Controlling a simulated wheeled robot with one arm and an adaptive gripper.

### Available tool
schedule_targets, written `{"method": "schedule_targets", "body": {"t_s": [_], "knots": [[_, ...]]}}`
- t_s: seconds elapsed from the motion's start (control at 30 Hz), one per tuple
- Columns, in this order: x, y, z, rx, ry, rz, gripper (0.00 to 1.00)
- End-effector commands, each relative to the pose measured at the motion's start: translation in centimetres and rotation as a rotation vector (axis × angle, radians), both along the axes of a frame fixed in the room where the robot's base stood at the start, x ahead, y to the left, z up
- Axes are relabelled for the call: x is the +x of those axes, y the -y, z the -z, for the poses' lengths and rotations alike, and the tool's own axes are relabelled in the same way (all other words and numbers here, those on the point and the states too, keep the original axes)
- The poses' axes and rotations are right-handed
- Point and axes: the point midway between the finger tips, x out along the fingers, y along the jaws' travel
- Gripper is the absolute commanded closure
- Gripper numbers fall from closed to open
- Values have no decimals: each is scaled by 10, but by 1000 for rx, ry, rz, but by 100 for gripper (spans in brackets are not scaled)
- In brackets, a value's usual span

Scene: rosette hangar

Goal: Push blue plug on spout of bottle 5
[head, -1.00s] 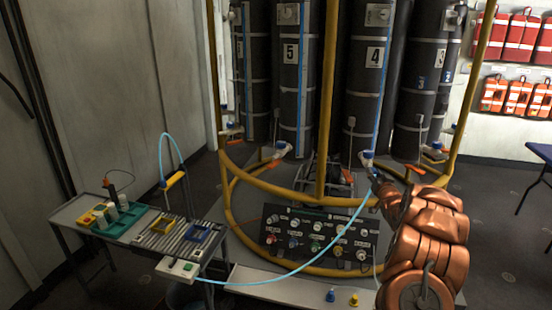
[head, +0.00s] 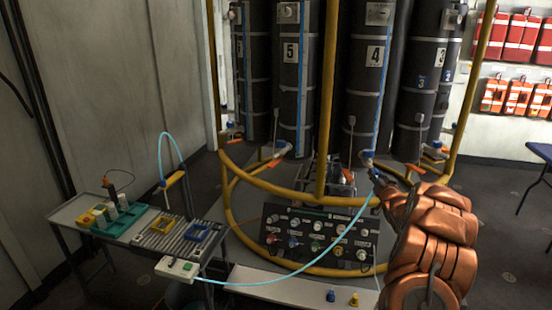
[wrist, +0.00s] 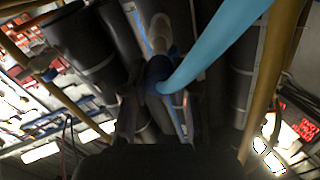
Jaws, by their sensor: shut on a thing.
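Bottle 5 (head: 290,80) is a tall dark cylinder left of the middle yellow post in the head view. Its low spout (head: 282,148) shows blue at the tip, beside an orange-red handle. My gripper (head: 379,174) is at the low spout of bottle 4 (head: 369,80), right of bottle 5. It is shut on the blue hose end (wrist: 158,73), which has a light blue hose (wrist: 215,45). In the wrist view this end meets a white spout (wrist: 160,35); I cannot tell how firmly it is seated. A loose blue plug (head: 331,296) stands on the white ledge.
A yellow plug (head: 354,299) stands beside the loose blue one. Yellow rails (head: 290,193) curve before the bottles, above a valve panel (head: 318,238). The hose sags across the front to a white box (head: 177,267) on the left table (head: 60,215).

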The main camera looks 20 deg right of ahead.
Motion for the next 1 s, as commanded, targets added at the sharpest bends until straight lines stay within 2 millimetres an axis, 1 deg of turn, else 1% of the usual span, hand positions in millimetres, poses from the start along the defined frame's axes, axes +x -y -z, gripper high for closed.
{"method": "schedule_targets", "body": {"t_s": [1.0], "knots": [[-30,-13,2,1,-3,-1,100]]}}
